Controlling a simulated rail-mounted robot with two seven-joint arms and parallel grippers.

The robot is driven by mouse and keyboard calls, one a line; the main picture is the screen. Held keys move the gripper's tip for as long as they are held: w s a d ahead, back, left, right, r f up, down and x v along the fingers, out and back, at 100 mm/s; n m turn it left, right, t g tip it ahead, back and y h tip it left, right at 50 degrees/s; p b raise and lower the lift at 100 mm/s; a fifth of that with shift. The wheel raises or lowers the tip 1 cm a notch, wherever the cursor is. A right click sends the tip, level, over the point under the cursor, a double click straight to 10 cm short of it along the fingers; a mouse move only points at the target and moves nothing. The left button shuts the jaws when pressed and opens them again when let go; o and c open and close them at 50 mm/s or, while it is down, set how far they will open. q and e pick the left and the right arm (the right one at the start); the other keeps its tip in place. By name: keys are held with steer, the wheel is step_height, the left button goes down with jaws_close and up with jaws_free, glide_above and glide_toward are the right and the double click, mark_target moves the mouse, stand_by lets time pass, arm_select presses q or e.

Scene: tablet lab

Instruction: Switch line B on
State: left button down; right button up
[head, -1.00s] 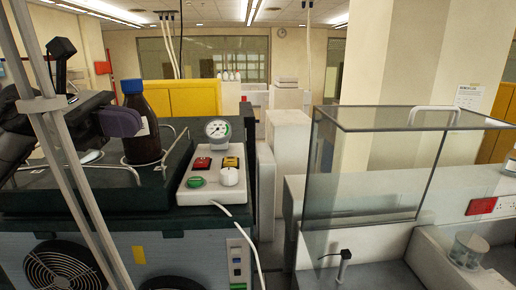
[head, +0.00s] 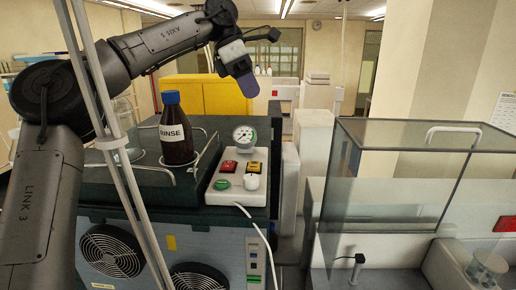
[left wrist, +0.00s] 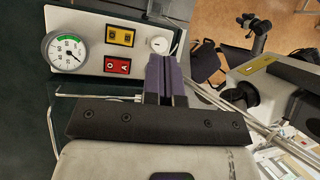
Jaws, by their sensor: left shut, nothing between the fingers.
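A pale control panel (head: 212,198) stands on the dark bench unit. It carries a red switch (head: 228,167), a yellow switch (head: 254,168), a green button (head: 222,185), a white knob (head: 251,182) and a gauge (head: 244,134). In the left wrist view the red switch (left wrist: 117,66) seems to be marked O and A; the yellow switch (left wrist: 120,37) has marks too small to read. I cannot tell either switch's position. My left gripper (head: 245,85) is shut and empty, up above and behind the panel, apart from it. Its purple fingers (left wrist: 168,80) show in the wrist view. My right gripper is out of view.
A brown RINSE bottle (head: 176,148) with a blue cap stands left of the panel, within a wire rail. A glass case (head: 400,165) stands to the right. A white cable runs down from the panel. A yellow cabinet (head: 205,95) stands behind.

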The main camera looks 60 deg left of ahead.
mark_target(253, 167)
arm_select(q)
steer(key=f+g+y, duration=0.1)
steer(key=w+a+f+g+y+p, duration=0.1)
steer(key=w+a+f+m+g+y+p, duration=0.1)
steer(key=g, duration=0.1)
steer(key=shift+w+a+f, duration=0.1)
steer(key=shift+a+f, duration=0.1)
steer(key=shift+f, duration=0.2)
steer(key=f, duration=0.4)
steer(key=d+f, duration=0.1)
steer(key=f, duration=0.3)
steer(key=s+f, duration=0.1)
steer(key=f, duration=0.3)
steer(key=shift+d, duration=0.2)
steer(key=shift+d+f, duration=0.1)
steer(key=shift+f, duration=0.85)
